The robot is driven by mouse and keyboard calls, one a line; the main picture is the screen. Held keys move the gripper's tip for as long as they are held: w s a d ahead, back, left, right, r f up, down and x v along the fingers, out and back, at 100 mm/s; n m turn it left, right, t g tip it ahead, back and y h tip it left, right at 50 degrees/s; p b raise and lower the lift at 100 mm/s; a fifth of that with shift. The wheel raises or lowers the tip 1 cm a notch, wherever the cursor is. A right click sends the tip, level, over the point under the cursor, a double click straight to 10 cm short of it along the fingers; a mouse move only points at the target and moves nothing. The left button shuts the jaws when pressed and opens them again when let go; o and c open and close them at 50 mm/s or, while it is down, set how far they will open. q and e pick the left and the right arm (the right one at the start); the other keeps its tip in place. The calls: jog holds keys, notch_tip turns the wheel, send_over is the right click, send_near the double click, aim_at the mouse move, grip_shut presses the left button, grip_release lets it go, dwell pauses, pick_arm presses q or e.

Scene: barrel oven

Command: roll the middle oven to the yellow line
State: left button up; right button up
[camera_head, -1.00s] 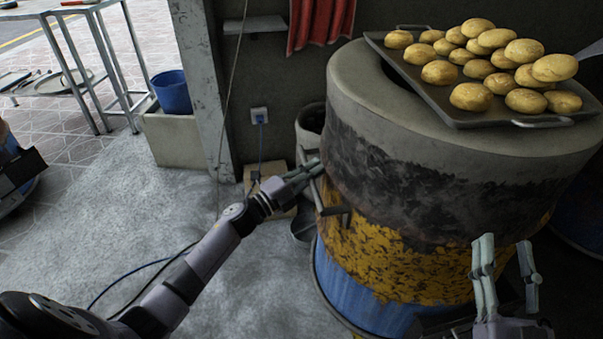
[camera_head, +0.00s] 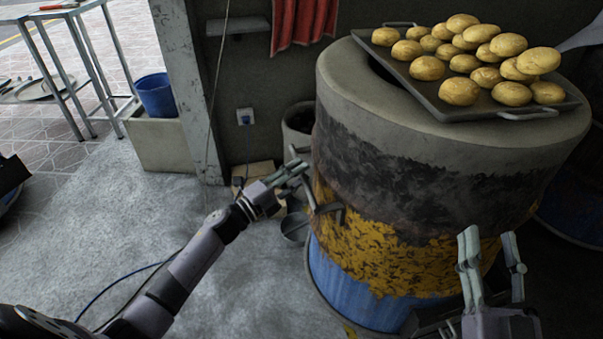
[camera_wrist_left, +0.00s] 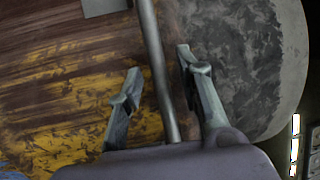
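The barrel oven (camera_head: 410,190) stands upright, with a grey top, dark middle, flaking yellow band and blue base. A metal bar handle (camera_head: 311,188) is on its left side. My left gripper (camera_head: 297,168) is at this handle. In the left wrist view the bar (camera_wrist_left: 157,70) runs between the spread fingers of my left gripper (camera_wrist_left: 158,82). My right gripper (camera_head: 492,244) is open and empty in front of the oven's right side. A small yellow patch (camera_head: 350,331) shows on the floor by the oven's foot; I cannot tell if it is a line.
A tray (camera_head: 440,105) of round breads sits on the oven. Another blue barrel (camera_head: 570,220) stands at the right. A pot (camera_head: 294,228) and a bin (camera_head: 300,125) are behind my left gripper. A blue bucket (camera_head: 156,95) stands near a metal table.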

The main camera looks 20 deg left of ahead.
pick_arm(q)
jog(key=v, duration=1)
jog(key=shift+s+a, duration=0.2)
jog(key=shift+s, duration=0.15)
